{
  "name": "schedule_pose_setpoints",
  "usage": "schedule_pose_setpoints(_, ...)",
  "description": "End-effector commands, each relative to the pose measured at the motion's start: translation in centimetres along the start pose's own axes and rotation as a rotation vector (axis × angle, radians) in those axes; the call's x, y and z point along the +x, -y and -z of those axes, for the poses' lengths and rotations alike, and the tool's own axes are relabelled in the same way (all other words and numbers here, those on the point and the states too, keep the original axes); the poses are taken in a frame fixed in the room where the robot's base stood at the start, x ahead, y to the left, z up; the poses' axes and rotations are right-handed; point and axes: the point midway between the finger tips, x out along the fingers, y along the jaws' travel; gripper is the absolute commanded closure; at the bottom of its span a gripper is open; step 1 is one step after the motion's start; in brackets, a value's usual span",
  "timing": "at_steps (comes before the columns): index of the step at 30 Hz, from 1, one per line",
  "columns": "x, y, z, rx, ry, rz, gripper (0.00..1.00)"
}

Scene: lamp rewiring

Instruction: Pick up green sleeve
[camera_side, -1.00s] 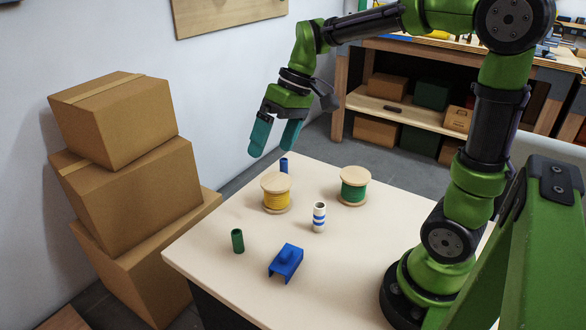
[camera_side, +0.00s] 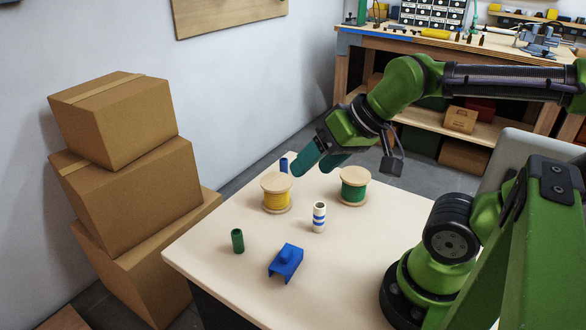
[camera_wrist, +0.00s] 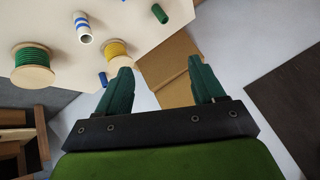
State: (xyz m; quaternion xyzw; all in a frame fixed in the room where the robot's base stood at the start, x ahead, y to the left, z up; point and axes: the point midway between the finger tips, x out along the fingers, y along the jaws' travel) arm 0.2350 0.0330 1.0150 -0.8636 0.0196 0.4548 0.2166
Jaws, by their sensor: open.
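The green sleeve (camera_side: 237,241) is a small dark green tube standing upright on the table, near its front left edge. It also shows in the wrist view (camera_wrist: 159,13) at the top, beyond my fingertips. My gripper (camera_side: 318,166) is open and empty above the far side of the table, well apart from the sleeve. In the wrist view its two teal fingers (camera_wrist: 163,80) are spread with nothing between them that I hold.
A yellow spool (camera_side: 276,193), a green spool (camera_side: 354,187) and a blue tube (camera_side: 284,165) stand towards the back. Cardboard boxes (camera_side: 140,200) stack left of the table.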

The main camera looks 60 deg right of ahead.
Motion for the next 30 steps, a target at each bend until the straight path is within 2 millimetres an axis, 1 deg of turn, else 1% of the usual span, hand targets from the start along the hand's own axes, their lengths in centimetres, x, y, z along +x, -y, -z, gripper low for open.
schedule_pose_setpoints(1, 0.0, 0.0, 0.0, 0.000, 0.001, 0.000, 0.40)
schedule_pose_setpoints(2, 0.0, 0.0, 0.0, 0.000, 0.001, 0.000, 0.43)
schedule_pose_setpoints(10, 0.1, 0.1, 0.0, -0.003, 0.006, 0.001, 0.43)
schedule_pose_setpoints(14, 1.4, 0.2, -0.4, -0.010, 0.064, -0.011, 0.43)
schedule_pose_setpoints(17, 2.9, 0.9, 0.3, -0.028, 0.135, -0.032, 0.43)
schedule_pose_setpoints(20, 5.0, 2.0, 1.6, -0.026, 0.226, -0.072, 0.43)
schedule_pose_setpoints(24, 8.4, 3.5, 3.4, 0.009, 0.342, -0.152, 0.43)
schedule_pose_setpoints(30, 13.9, 5.2, 5.3, 0.098, 0.462, -0.304, 0.43)
